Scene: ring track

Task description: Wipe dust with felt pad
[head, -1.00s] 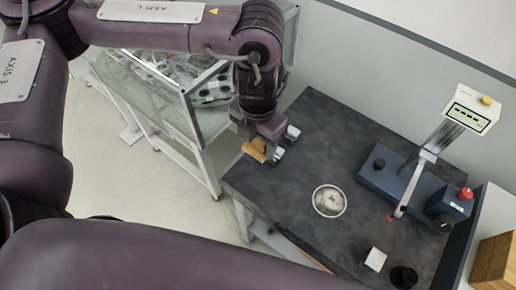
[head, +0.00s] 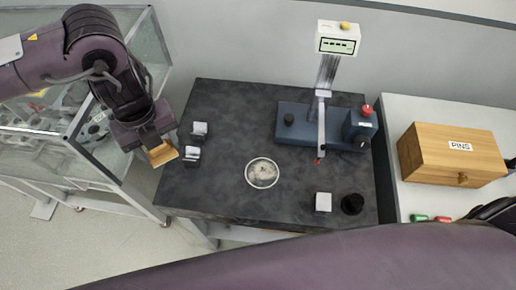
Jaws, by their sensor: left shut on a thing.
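My left gripper (head: 158,146) is at the left edge of the dark table (head: 235,110). It is shut on a small tan block with a pale face, which looks like the felt pad (head: 162,154). The pad is tilted and appears held above the table's left edge, apart from the dish. A round white-rimmed dish or plate (head: 262,173) with a greyish, dusty-looking middle lies near the table's centre front. My right gripper is not in view; a purple arm of mine crosses the bottom.
A blue gauge stand (head: 300,118) with a display is at the back right. A white-topped cube (head: 323,202) and black cylinder (head: 352,204) stand front right. A wooden PINS box (head: 450,155) is beyond.

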